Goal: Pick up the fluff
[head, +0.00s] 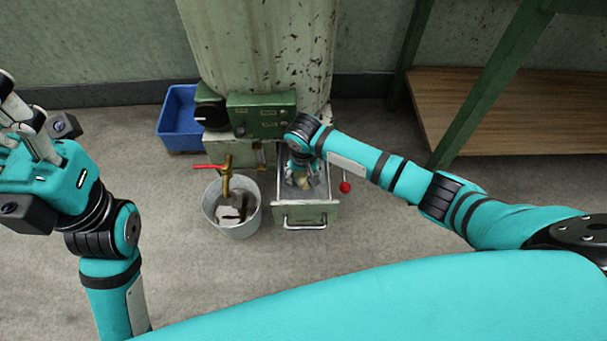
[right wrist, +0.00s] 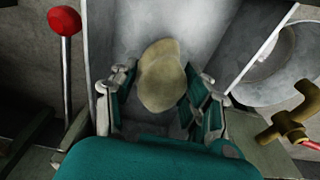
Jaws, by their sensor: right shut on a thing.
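The fluff (right wrist: 162,76) is a pale, tan, rounded lump between the fingers of my right gripper (right wrist: 160,100) in the right wrist view. My right gripper is shut on it, down inside an open metal drawer (head: 305,221). In the head view the fluff (head: 303,183) shows only as a small pale patch beside my right gripper (head: 302,181), and my wrist hides part of it. I cannot tell whether the fluff touches the drawer floor. My left gripper (head: 22,125) is at the left edge of the head view, away from the drawer. Its fingers are partly cut off.
Drawer walls stand close around my right gripper. A red-knobbed lever (head: 345,187) is right of the drawer. A metal bucket (head: 236,229) under a brass tap (head: 227,178) is to the left. A blue bin (head: 180,118) and a green control box (head: 262,116) are behind. Front floor is clear.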

